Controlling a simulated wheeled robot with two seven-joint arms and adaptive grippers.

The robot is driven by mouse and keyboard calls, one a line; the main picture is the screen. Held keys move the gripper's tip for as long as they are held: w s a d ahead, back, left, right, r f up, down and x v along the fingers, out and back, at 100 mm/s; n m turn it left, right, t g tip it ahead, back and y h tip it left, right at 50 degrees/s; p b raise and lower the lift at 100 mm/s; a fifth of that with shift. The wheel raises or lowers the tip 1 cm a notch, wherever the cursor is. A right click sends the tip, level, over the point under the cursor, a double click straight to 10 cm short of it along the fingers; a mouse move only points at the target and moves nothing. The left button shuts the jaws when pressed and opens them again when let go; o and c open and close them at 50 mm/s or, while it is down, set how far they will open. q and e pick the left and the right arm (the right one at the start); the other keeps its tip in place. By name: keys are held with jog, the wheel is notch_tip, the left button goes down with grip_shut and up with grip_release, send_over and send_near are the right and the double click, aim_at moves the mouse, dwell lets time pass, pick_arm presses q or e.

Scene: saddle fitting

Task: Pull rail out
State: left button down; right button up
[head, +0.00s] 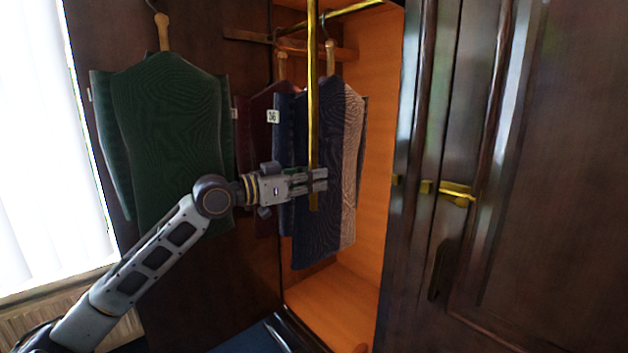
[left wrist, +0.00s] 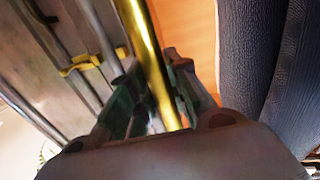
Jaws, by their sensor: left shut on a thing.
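A brass rod (head: 313,95) hangs upright in front of the open wardrobe. It runs from the top edge of the head view down past my gripper. My left gripper (head: 317,181) is shut on this rod near its lower end. In the left wrist view the rod (left wrist: 152,45) passes between the two fingers. A second brass rail (head: 352,10) slopes across the top of the wardrobe opening; whether it joins the rod is out of view. My right gripper is not in view.
Dark blue striped clothes (head: 318,215) hang just behind my gripper. A green garment (head: 165,140) hangs left, behind my forearm. A dark wooden door (head: 560,170) with brass fittings (head: 455,192) stands at the right. The orange wardrobe floor (head: 335,310) is mostly bare.

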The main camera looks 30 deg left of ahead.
pick_arm(q)
jog(key=c, duration=1.3)
grip_release()
jog(key=shift+s+a, duration=0.1)
jog(key=shift+s, duration=0.1)
jog(key=shift+v, duration=5.8)
jog(key=shift+w+f, duration=0.1)
